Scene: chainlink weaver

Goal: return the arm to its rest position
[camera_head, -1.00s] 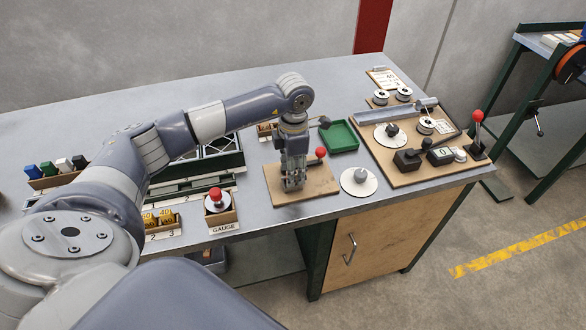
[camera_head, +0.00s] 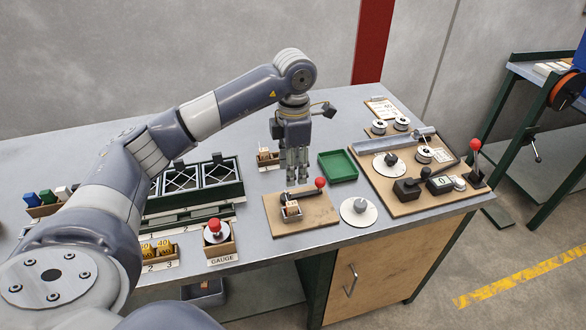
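My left gripper (camera_head: 294,178) hangs fingers down from the arm that comes in from the left. It is above the rear part of a brown board (camera_head: 322,213) and clear of it. Its fingers look parted, with nothing seen between them. On the board are a small holder (camera_head: 291,212) with a pale, marked piece in it and a lever with a red knob (camera_head: 320,183). My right gripper is not in view.
A green tray (camera_head: 337,167) lies right of the gripper. A gauge box (camera_head: 218,240) with a red knob, dark green frames (camera_head: 216,172) and colored blocks lie below and beside my arm. A board with spools (camera_head: 405,208) and a tall red-knobbed lever (camera_head: 475,160) stand at right.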

